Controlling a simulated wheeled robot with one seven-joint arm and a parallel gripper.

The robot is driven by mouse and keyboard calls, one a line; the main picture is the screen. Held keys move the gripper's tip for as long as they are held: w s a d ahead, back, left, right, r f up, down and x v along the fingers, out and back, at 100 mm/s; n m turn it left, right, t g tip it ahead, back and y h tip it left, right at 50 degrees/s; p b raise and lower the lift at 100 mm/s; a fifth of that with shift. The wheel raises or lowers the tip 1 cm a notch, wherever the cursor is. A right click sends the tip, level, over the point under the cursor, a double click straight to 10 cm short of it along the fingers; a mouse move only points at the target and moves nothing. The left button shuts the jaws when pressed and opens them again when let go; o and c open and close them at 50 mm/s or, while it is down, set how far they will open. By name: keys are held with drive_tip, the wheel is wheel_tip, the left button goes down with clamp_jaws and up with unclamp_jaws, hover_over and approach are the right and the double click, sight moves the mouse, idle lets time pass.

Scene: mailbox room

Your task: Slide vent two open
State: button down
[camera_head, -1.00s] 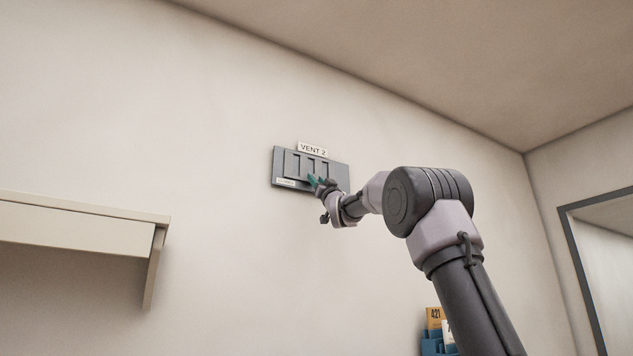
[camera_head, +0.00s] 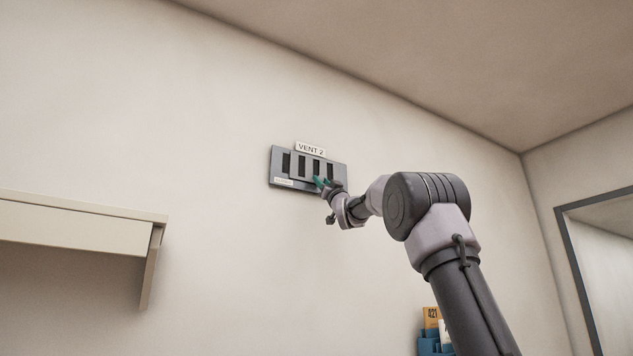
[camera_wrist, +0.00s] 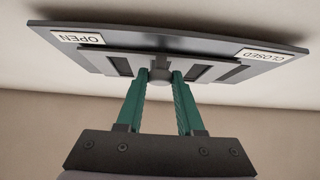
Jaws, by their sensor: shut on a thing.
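Vent two (camera_head: 278,158) is a grey slotted plate high on the wall, below a VENT 2 label (camera_head: 310,149). Several dark slots show in it, and its sliding panel (camera_head: 309,168) sits toward the right side of the frame. My gripper (camera_head: 321,183) is at the lower right of the vent. In the wrist view its green fingers (camera_wrist: 160,82) are shut around the small dark knob (camera_wrist: 160,74) of the slider.
A cream shelf (camera_head: 80,226) juts from the wall at lower left. A blue holder with cards (camera_head: 432,343) is low behind my arm. A grey-framed opening (camera_head: 575,255) is at far right. The wall around the vent is clear.

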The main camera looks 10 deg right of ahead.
drive_tip(key=shift+d, duration=0.15)
drive_tip(key=c, duration=0.6)
unclamp_jaws()
drive_tip(key=shift+w+d, duration=0.1)
drive_tip(key=shift+d, duration=0.05)
drive_tip(key=shift+o, duration=0.2)
drive_tip(key=shift+f, duration=0.1)
drive_tip(key=v, duration=1)
drive_tip(key=shift+s+f, duration=0.25)
drive_tip(key=shift+s, duration=0.05)
